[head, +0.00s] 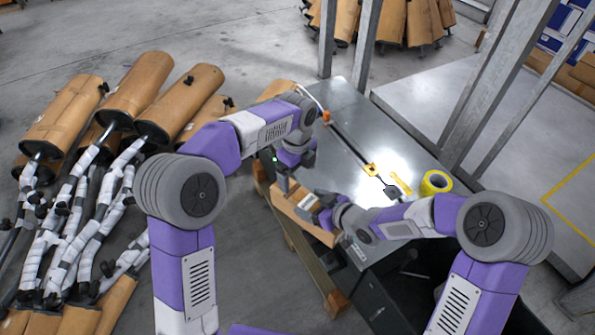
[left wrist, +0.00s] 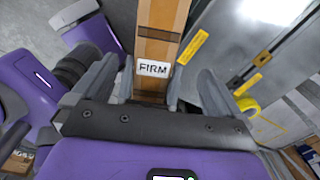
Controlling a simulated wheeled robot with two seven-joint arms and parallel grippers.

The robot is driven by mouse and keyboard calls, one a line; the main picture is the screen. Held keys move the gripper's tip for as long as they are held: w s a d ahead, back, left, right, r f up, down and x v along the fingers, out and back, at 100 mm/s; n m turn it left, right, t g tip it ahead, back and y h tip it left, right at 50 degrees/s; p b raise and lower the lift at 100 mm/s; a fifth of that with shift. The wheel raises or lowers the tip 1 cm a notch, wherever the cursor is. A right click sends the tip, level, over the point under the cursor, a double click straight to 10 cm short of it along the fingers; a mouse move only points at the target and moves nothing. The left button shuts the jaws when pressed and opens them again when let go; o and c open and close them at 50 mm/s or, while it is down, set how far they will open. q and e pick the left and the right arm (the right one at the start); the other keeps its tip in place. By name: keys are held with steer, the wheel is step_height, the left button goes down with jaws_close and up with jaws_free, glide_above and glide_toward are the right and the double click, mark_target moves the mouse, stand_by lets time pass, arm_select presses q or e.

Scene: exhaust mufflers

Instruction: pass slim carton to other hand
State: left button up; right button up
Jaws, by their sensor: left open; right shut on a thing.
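The slim carton (head: 290,207) is long, brown and has a white label. In the left wrist view the carton (left wrist: 158,25) runs upright in the picture, its label reading FIRM. My right gripper (head: 322,213) is shut on it from the right, near its lower end in the head view. My left gripper (head: 284,182) is open at the carton's upper end. In the left wrist view the carton lies between the fingers of the left gripper (left wrist: 155,88); whether they touch it, I cannot tell.
A grey metal table (head: 345,110) holds a yellow tape roll (head: 436,182) and a long dark tool (head: 350,148). Brown-wrapped mufflers (head: 135,88) are piled on the floor at left. Metal posts (head: 490,85) stand at right. The carton is over the table's near left edge.

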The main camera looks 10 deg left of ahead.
mark_target(298, 194)
arm_select(q)
step_height(298, 194, down, 12)
steer(key=shift+r, duration=0.1)
stand_by(0.4)
steer(key=c, duration=1.2)
arm_select(e)
steer(key=shift+a, duration=0.1)
steer(key=o, duration=1.2)
